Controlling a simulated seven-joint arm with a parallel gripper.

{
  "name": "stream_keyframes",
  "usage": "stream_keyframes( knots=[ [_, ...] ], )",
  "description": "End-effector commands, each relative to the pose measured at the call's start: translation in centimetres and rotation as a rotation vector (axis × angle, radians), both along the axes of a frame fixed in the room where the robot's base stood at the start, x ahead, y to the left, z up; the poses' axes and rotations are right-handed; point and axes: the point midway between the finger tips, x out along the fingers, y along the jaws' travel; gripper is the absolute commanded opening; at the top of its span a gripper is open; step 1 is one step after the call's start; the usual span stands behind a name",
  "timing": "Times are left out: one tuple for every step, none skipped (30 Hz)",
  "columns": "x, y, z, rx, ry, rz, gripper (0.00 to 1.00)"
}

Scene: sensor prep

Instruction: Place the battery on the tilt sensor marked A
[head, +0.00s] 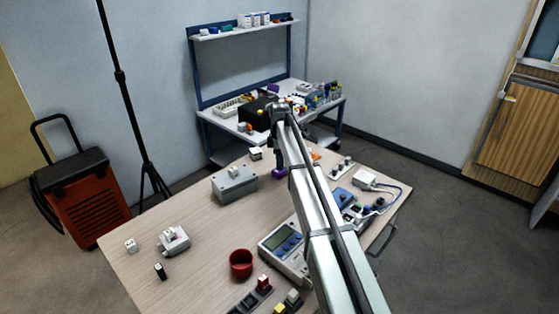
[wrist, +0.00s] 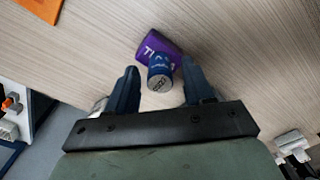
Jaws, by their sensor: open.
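My gripper (wrist: 160,82) is open, with one dark blue finger on each side of a short blue cylinder (wrist: 158,72), which looks like the battery. The cylinder's grey printed end faces the wrist camera. It overlaps a purple piece (wrist: 152,44) with white letters starting "TI", perhaps a tilt sensor; a marking A cannot be read. I cannot tell whether the cylinder rests on the purple piece or stands beside it. In the head view my gripper (head: 279,157) points down over the table's far part, with the purple piece (head: 279,173) just below; the cylinder cannot be made out there.
A grey box (head: 235,184) stands left of my gripper. A red cup (head: 241,263) and a meter (head: 287,252) are nearer. An orange piece (head: 315,155) lies to the right. The wooden table (head: 140,275) has bare room at left. A cluttered bench (head: 217,118) stands behind.

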Motion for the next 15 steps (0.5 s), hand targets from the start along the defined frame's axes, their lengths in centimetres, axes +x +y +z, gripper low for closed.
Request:
stream_keyframes(
  knots=[
    [0.0,0.0,0.3,0.000,0.000,0.000,0.52],
    [0.0,0.0,0.5,0.000,-0.001,0.000,0.52],
    [0.0,0.0,0.9,0.000,-0.001,0.000,0.52],
    [0.1,0.0,1.2,0.000,-0.001,0.000,0.52],
    [0.1,0.0,1.6,0.000,-0.001,0.000,0.52],
    [0.1,0.0,2.3,0.000,-0.002,0.000,0.52],
    [0.1,0.0,2.8,0.000,-0.002,0.000,0.52],
    [0.1,0.0,3.4,0.000,-0.002,0.000,0.52],
    [0.1,0.0,4.2,0.000,-0.002,0.000,0.52],
    [0.1,0.0,4.7,0.000,-0.002,0.000,0.52],
    [0.1,0.0,5.3,0.000,-0.003,0.000,0.52],
    [0.1,0.0,6.1,0.000,-0.002,0.000,0.52],
    [0.1,0.0,6.7,0.000,-0.002,0.000,0.52],
    [0.1,0.0,7.2,0.000,-0.002,0.000,0.52],
    [0.1,0.0,7.9,0.000,-0.002,0.000,0.52]
  ],
)
